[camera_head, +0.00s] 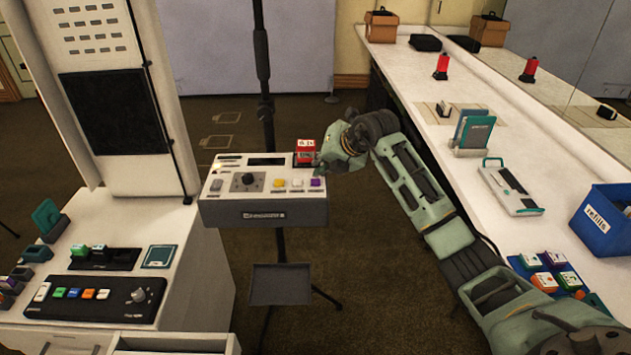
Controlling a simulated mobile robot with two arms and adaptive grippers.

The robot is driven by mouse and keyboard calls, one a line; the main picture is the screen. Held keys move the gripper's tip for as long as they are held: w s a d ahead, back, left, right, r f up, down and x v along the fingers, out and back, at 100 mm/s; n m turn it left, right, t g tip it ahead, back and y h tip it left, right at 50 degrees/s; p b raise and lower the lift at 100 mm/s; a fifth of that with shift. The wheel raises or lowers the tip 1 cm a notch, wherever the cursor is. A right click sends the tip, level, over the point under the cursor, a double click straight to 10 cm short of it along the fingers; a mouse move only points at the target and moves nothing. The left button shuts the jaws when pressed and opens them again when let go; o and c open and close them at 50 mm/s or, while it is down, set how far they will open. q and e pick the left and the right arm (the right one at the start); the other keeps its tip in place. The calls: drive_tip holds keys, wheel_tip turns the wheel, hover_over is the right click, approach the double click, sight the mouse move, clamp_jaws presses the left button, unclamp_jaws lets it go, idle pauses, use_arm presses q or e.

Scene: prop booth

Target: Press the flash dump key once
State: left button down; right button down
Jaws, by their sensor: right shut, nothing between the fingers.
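A grey-white control box (264,214) stands on a pole in the middle of the head view. Its sloped top has a dark knob (248,180), a grey key (216,185), a yellow key (279,183), a white key (297,183) and a purple key (316,183). A red block with a white label (305,151) is at the box's back right corner. I cannot read which key is the flash dump key. My right gripper (319,163) is shut and empty beside the red block, above the box's right end; contact cannot be told. My left gripper is not in view.
A lower console (100,298) with coloured keys sits on the white cabinet at left. A small dark tray (281,284) hangs below the box.

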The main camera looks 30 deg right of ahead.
sight(320, 180)
drive_tip(key=shift+f, duration=0.15)
idle(0.3)
drive_tip(key=shift+f+b, duration=0.3)
drive_tip(key=shift+f+b, duration=0.3)
drive_tip(key=shift+f, duration=0.2)
idle(0.5)
idle(0.3)
drive_tip(key=shift+r+p, duration=0.65)
drive_tip(key=shift+r, duration=0.25)
drive_tip(key=shift+r, duration=0.1)
wheel_tip(320, 180, up, 5)
drive_tip(key=p, duration=0.3)
idle(0.6)
